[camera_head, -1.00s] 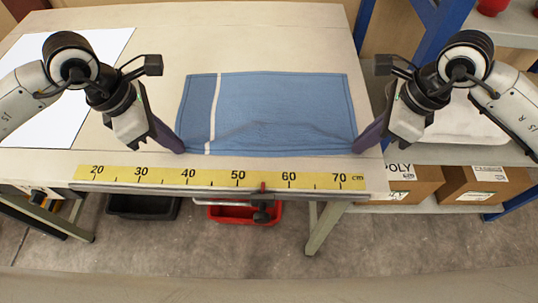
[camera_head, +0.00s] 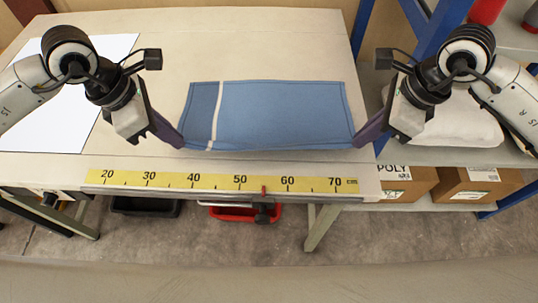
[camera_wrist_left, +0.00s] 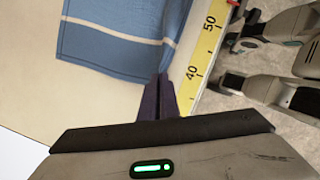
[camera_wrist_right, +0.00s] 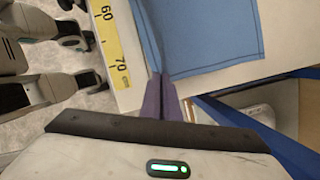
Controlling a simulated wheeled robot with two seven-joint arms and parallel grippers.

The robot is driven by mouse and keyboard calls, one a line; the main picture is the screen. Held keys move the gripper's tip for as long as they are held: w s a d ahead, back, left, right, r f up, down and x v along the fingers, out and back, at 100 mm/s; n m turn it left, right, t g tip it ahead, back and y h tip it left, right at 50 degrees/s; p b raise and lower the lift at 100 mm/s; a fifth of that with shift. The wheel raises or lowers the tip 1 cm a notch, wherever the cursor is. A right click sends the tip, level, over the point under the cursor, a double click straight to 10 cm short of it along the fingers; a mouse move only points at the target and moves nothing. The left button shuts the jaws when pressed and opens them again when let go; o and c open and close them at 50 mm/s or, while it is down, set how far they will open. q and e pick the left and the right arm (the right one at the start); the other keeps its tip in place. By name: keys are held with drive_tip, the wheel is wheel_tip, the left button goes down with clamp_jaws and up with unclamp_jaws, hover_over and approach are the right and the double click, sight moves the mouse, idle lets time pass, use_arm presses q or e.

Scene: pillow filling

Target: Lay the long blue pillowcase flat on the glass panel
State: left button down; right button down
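The long blue pillowcase (camera_head: 280,112), with a white stripe near its left end, is stretched out above or on the pale table top. I cannot tell how much of it touches the surface. My left gripper (camera_head: 180,142) is shut on its near left corner; the fingertips (camera_wrist_left: 160,88) meet at that corner in the left wrist view. My right gripper (camera_head: 358,142) is shut on its near right corner, as the right wrist view (camera_wrist_right: 160,85) also shows. A flat white panel (camera_head: 50,115) lies at the left of the table; I cannot tell if it is the glass panel.
A yellow ruler strip (camera_head: 220,181) runs along the table's front edge, with a small clamp (camera_head: 264,210) there. Behind the pillowcase the table (camera_head: 240,45) is clear. A shelf with a white folded or padded item (camera_head: 465,122) and cardboard boxes (camera_head: 408,182) stands at the right.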

use_arm(q)
drive_tip(key=shift+r, duration=0.1)
use_arm(e)
drive_tip(key=shift+r, duration=0.1)
